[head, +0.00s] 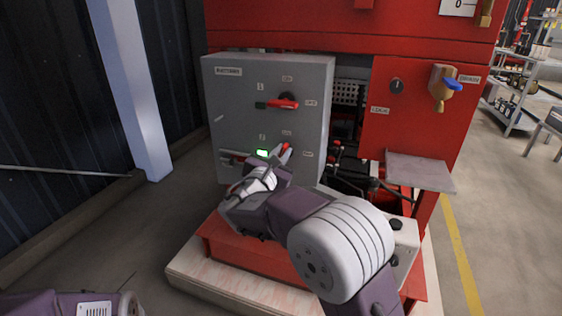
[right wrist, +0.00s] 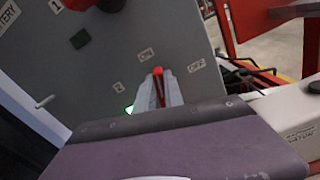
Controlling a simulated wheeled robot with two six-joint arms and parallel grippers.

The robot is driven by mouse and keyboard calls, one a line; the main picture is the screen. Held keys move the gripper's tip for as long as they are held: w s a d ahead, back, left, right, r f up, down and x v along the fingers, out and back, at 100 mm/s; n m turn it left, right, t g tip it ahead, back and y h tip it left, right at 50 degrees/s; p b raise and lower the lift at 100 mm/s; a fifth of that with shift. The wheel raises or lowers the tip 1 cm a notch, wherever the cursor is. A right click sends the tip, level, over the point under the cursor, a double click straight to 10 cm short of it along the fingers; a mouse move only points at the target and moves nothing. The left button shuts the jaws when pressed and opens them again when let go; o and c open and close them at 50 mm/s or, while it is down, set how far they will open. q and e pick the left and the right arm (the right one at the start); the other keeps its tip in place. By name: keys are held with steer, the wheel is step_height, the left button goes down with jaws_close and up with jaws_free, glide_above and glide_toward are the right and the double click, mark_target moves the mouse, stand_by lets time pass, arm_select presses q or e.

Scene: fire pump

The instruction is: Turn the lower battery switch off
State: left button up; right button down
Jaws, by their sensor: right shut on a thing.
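The grey battery box (head: 225,110) carries two red switches. The lower switch's red handle (right wrist: 158,72) shows between my right gripper's fingers (right wrist: 160,92), its tip pointing up between the ON label (right wrist: 146,54) and the OFF label (right wrist: 196,66), nearer ON. In the head view my right gripper (head: 279,158) is shut on this handle (head: 285,147); my wrist hides its base. A green light (head: 262,152) glows just left of it. The upper switch (head: 284,102) lies level, its handle toward its OFF label. My left gripper is not in view.
Right of the box are levers (head: 335,150) and a grey plate (head: 420,171) on the red cabinet (head: 400,140). A red base (head: 255,262) stands below my right arm. A pale column (head: 135,90) stands left; the floor between is clear.

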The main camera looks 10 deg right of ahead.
steer(key=shift+s+d+f+m+b, duration=0.2)
steer(key=shift+f+m+b, duration=0.15)
steer(key=shift+m+b, duration=2.35)
steer(key=shift+s+d+f+m+b, duration=0.15)
steer(key=shift+f+m+b, duration=0.2)
steer(key=shift+m+b, duration=2.4)
steer(key=shift+s+d+f+m+b, duration=0.1)
steer(key=shift+d+f+m+b, duration=0.2)
steer(key=shift+m+b, duration=2.4)
steer(key=shift+w+a+n+b, duration=0.1)
steer(key=shift+n+b, duration=0.45)
steer(key=shift+b, duration=0.15)
steer(key=c, duration=1.4)
jaws_free()
steer(key=shift+c, duration=0.2)
steer(key=p+v, duration=0.2)
steer(key=v, duration=0.7)
